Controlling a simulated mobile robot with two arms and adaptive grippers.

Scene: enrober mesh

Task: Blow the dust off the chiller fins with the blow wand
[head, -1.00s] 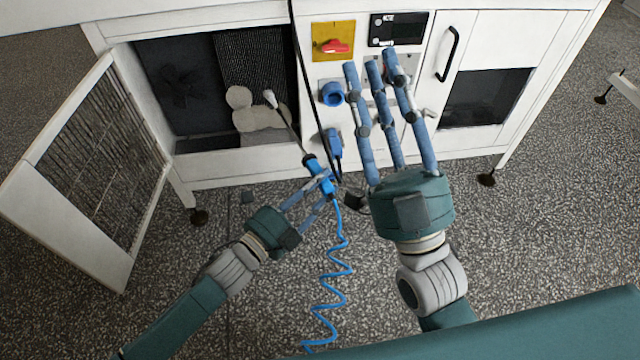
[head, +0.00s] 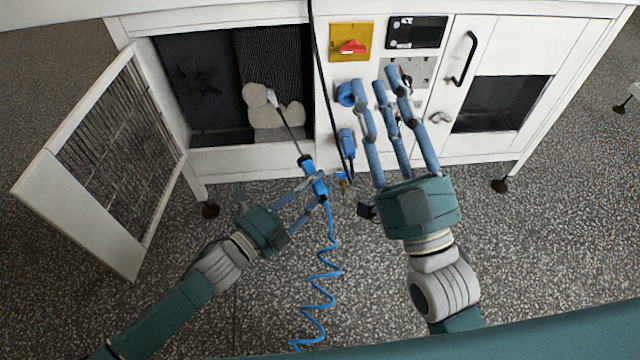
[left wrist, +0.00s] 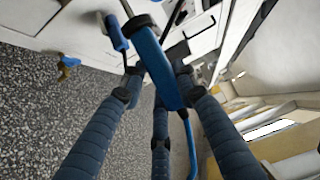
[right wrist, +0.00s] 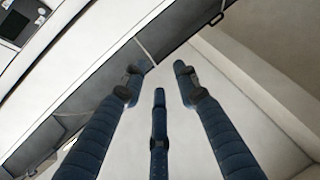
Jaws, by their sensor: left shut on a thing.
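The blow wand (head: 312,174) is blue with a thin grey tube and a pale tip, and my left gripper (head: 318,190) is shut on its handle. The handle also shows between the fingers in the left wrist view (left wrist: 160,65). The tip points up and left, in front of the open bay. The dark chiller fins (head: 272,60) stand at the back of that bay. Pale rounded dust clumps (head: 270,108) cover their lower part. My right gripper (head: 393,90) is open and empty before the control panel; its fingers are spread in the right wrist view (right wrist: 158,85).
The open grille door (head: 105,160) stands out at the left of the bay. A red switch on a yellow plate (head: 350,42), a dark display (head: 416,32) and a black handle (head: 466,55) are on the front. A coiled blue hose (head: 322,290) hangs over clear speckled floor.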

